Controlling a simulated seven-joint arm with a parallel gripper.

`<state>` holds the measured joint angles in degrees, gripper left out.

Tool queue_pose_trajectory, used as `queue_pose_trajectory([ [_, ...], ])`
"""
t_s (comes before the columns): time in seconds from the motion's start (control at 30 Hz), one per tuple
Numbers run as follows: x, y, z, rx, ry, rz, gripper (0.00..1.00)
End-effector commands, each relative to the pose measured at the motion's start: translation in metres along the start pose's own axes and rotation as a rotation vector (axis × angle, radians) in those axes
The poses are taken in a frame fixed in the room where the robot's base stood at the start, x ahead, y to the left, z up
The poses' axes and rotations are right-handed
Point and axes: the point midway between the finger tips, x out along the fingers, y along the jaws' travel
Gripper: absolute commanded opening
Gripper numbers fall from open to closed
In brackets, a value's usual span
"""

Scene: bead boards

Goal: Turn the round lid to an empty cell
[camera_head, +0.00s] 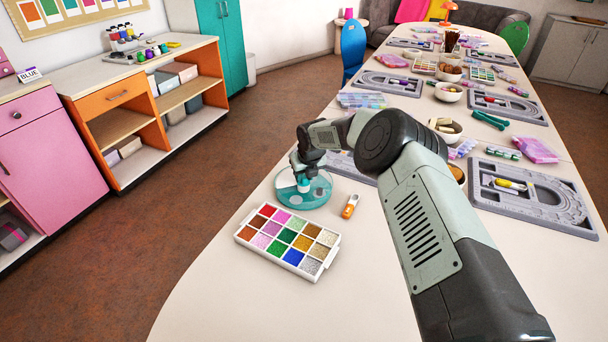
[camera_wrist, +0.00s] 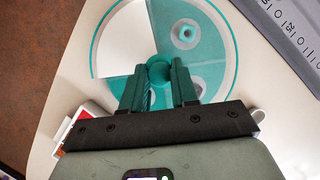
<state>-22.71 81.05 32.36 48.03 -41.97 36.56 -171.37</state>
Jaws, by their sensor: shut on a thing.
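The round lid (camera_head: 316,193) is a see-through teal disc on a round container near the left edge of the long table. It also fills the upper part of the wrist view (camera_wrist: 215,58). A teal knob (camera_wrist: 160,72) rises from its middle. My gripper (camera_wrist: 160,82) comes down from above, its two fingers on either side of the knob and shut on it. A wedge-shaped opening (camera_wrist: 120,45) in the lid faces the upper left of the wrist view, and the cell under it looks plain white. Pale round shapes (camera_wrist: 186,33) show through the teal. My fingers hide part of the lid.
A white tray of coloured beads (camera_head: 290,238) lies just in front of the container. A small orange-and-white item (camera_head: 350,206) lies to its right. Grey bead boards (camera_head: 530,197) and bowls (camera_head: 447,127) stand farther along. The table's front is clear.

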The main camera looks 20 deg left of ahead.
Motion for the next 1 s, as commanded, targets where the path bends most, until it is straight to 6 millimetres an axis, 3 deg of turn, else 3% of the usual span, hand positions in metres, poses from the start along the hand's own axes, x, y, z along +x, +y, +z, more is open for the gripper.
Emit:
queue_pose_trajectory([
  [0.47,0.0007,-0.0001,-0.0007,-0.014,0.001,0.006,0.00],
  [0.5,0.0007,-0.0001,-0.0007,-0.014,0.001,0.006,0.31],
  [0.63,0.0006,-0.0001,-0.0006,-0.014,0.001,0.005,0.51],
  [1.0,-0.0039,-0.0003,0.0005,-0.014,0.000,0.005,0.54],
])
